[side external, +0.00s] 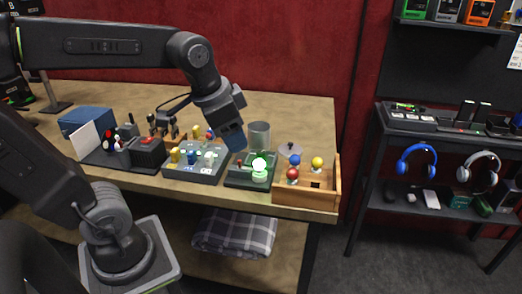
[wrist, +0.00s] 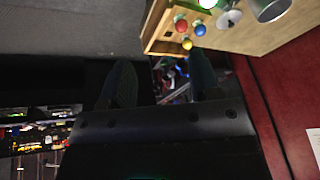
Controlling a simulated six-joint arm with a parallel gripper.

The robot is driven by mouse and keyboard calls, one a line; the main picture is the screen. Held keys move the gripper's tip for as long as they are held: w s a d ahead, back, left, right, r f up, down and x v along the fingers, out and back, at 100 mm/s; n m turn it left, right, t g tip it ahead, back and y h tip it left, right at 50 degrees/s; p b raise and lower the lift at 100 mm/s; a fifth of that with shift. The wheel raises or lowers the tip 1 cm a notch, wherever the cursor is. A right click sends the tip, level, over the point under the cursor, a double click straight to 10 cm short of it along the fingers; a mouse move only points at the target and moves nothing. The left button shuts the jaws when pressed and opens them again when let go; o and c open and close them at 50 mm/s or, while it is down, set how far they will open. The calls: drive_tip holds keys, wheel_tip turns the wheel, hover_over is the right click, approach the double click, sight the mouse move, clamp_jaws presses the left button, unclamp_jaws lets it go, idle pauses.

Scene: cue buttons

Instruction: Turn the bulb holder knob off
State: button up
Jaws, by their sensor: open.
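The bulb holder (side external: 236,183) is a dark green box near the table's front edge in the side view. A bulb (side external: 259,166) on it glows bright white-green; the glow also shows at the top edge of the wrist view (wrist: 207,3). A small red-tipped knob (side external: 239,163) stands on the holder's left part; its exact setting is too small to tell. My gripper (side external: 235,140) is above and behind the holder, apart from the knob. In the wrist view my gripper (wrist: 160,82) shows two dark fingers spread wide, with nothing between them.
A wooden tray (side external: 307,199) with red, blue and yellow bulbs stands right of the holder. A metal cup (side external: 259,135) and a grey lid (side external: 290,149) stand behind. A grey button box (side external: 196,172) sits close on the left. The table's back right is clear.

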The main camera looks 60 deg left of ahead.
drive_tip(key=w+a+m+g, duration=0.25)
drive_tip(key=w+a, duration=0.35)
drive_tip(key=w, duration=0.3)
drive_tip(key=m+g, duration=0.2)
drive_tip(key=m, duration=0.4)
hover_over(261, 151)
wheel_tip(261, 151, down, 6)
wheel_tip(261, 151, down, 14)
drive_tip(key=shift+r, duration=0.1)
drive_tip(key=shift+n, duration=0.25)
drive_tip(key=c, duration=0.9)
drive_tip(key=shift+c, duration=0.2)
